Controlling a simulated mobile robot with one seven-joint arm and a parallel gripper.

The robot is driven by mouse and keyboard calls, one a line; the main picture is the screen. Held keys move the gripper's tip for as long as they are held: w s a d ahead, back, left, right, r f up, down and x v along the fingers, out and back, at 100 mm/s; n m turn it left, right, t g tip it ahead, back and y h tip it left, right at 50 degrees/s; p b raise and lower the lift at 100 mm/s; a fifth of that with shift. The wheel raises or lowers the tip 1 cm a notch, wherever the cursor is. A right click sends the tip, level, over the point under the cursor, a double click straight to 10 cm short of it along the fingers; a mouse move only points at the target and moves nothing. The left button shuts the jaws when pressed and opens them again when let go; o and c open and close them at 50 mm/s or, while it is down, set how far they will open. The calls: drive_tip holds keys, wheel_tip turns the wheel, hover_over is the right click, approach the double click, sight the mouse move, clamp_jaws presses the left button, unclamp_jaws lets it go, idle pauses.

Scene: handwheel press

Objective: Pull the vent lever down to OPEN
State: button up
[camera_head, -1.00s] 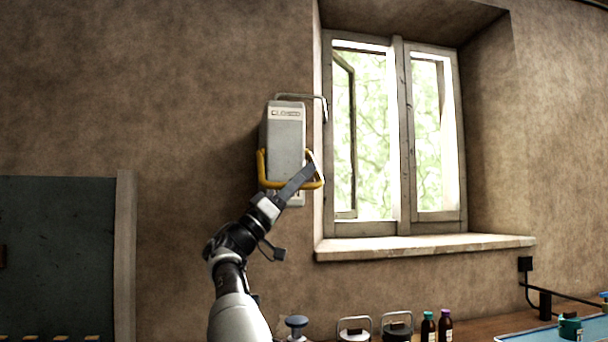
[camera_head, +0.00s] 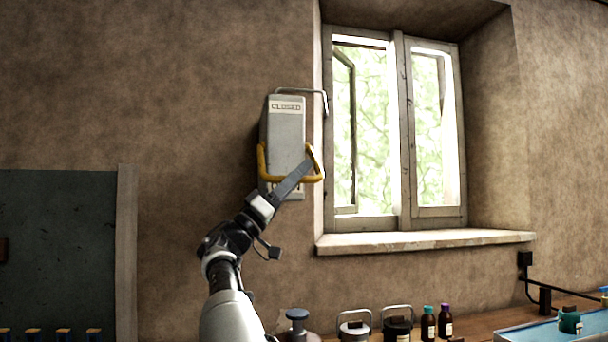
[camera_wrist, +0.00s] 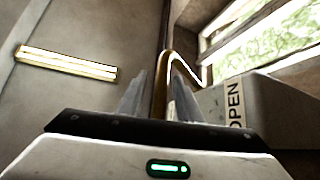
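The vent box (camera_head: 287,135) is a grey unit on the wall left of the window, with a CLOSED label near its top. Its vent lever (camera_head: 262,164) is a yellow U-shaped bar across the lower part of the box. My gripper (camera_head: 309,166) is at the lever's right side. In the wrist view, the yellow bar (camera_wrist: 160,88) runs between the two fingers of my gripper (camera_wrist: 159,80). The fingers are apart, with a gap visible beside the bar. An OPEN label (camera_wrist: 235,103) shows on the box there. The fingertips' exact contact is hard to see in the head view.
The window (camera_head: 395,130) with its sill (camera_head: 425,241) is just right of the box. A bent metal rod (camera_head: 310,91) shows at the box top. Bottles (camera_head: 428,324) and lidded pots stand on the bench below.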

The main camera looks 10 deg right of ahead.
drive_tip(key=b+v, duration=0.1)
drive_tip(key=v, duration=1.4)
drive_tip(key=shift+a+f+b, duration=0.25)
drive_tip(key=shift+f+b, duration=0.05)
drive_tip(key=shift+f, duration=0.05)
drive_tip(key=shift+s, duration=0.1)
drive_tip(key=s+d+f+n+g+y, duration=0.15)
drive_tip(key=d+f+y, duration=0.25)
drive_tip(key=d, duration=0.8)
drive_tip(key=s+d+f+n+g+y, duration=0.1)
drive_tip(key=s+d+f+g+y, duration=0.2)
drive_tip(key=d, duration=0.9)
drive_tip(key=s+d+f+n+y, duration=0.3)
drive_tip(key=s+d+f+y, duration=0.2)
drive_tip(key=s+f+y, duration=0.6)
drive_tip(key=s+a+f+n+t+y, duration=0.2)
drive_tip(key=s+a+f+n+y, duration=0.15)
drive_tip(key=s+a+f, duration=0.6)
drive_tip(key=s+a+f+n+t+y, duration=0.15)
drive_tip(key=s+a+f+y, duration=0.25)
drive_tip(key=s+a+f, duration=0.55)
drive_tip(key=s+r+p, duration=0.2)
drive_tip(key=r+p, duration=1.2)
drive_tip(key=r, duration=0.1)
drive_tip(key=s+r+p, duration=0.2)
drive_tip(key=r+p, duration=1.1)
drive_tip(key=r, duration=0.2)
drive_tip(key=shift+p, duration=0.35)
